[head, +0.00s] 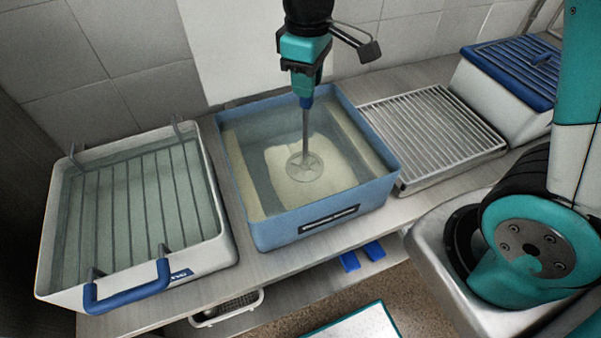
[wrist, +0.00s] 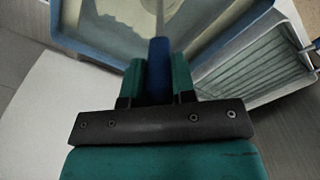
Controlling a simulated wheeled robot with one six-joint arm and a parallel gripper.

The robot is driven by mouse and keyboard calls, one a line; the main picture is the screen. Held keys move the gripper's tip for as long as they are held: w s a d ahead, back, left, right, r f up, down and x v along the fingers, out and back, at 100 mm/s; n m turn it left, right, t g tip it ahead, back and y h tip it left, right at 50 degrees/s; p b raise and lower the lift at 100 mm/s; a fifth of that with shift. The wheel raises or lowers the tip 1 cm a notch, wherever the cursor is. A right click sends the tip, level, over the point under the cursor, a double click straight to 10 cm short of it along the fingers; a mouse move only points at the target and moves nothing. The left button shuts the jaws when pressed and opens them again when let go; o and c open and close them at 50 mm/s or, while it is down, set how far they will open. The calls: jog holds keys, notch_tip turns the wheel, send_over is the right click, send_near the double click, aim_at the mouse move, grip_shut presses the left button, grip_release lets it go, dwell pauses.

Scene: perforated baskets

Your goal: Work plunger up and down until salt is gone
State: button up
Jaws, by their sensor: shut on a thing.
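My gripper (head: 305,88) is shut on the blue handle of the plunger (head: 306,130) above the blue basin. The plunger's thin rod hangs close to upright, and its round perforated disc (head: 304,167) shows through the liquid in the basin. The blue basin (head: 325,222) holds cloudy liquid. A pale patch of salt (head: 283,158) lies under and around the disc; how deep it is I cannot tell. In the wrist view, my gripper fingers (wrist: 158,85) close on the blue handle (wrist: 158,65), and the pale patch shows beyond it.
Left of the basin stands a white tub (head: 225,240) with a wire rack in liquid and a blue handle. Right of it is a ribbed draining tray (head: 430,130), then a white box with a blue slatted lid (head: 520,65). A tiled wall (head: 110,35) stands close behind.

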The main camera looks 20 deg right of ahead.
aim_at(307, 104)
jog(key=shift+f+b, duration=1.7)
jog(key=shift+f, duration=1)
notch_tip(307, 104, up, 6)
jog(key=p, duration=0.5)
jog(key=shift+f, duration=0.15)
jog(key=shift+f+b, duration=1.95)
jog(key=shift+f, duration=0.9)
notch_tip(307, 104, up, 6)
jog(key=p, duration=0.5)
jog(key=shift+f, duration=0.2)
jog(key=shift+f+b, duration=2)
jog(key=shift+f, duration=0.75)
jog(key=shift+r+p, duration=2.35)
jog(key=shift+r, duration=0.35)
jog(key=shift+r+p, duration=2.3)
jog(key=shift+r, duration=0.35)
